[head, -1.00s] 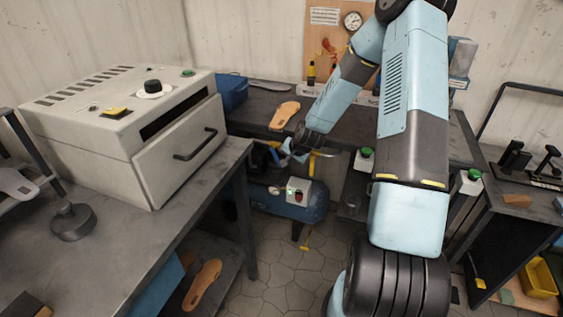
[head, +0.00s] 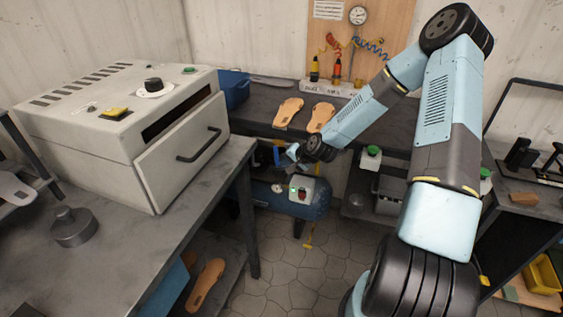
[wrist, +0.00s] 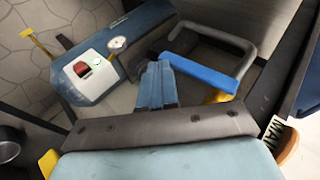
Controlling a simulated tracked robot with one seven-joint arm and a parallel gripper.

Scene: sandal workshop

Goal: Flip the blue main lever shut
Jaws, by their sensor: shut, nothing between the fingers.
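The blue main lever (wrist: 200,73) shows in the wrist view as a blue bar lying slantwise beside a yellow part (wrist: 218,97). In the head view it is a small upright blue piece (head: 277,154) above the blue compressor tank (head: 312,206). My gripper (wrist: 155,72) is shut and empty. In the wrist view its fingertips are at the left end of the lever; I cannot tell whether they touch it. In the head view my gripper (head: 287,153) is just right of the lever, and my wrist hides part of the area behind.
A grey loop handle (wrist: 235,42) curves close behind the lever. A box with a red switch (head: 300,189) sits on the tank. The bench with the cream oven (head: 120,135) stands at left. Tan soles (head: 288,112) lie on the back bench. Floor in front is clear.

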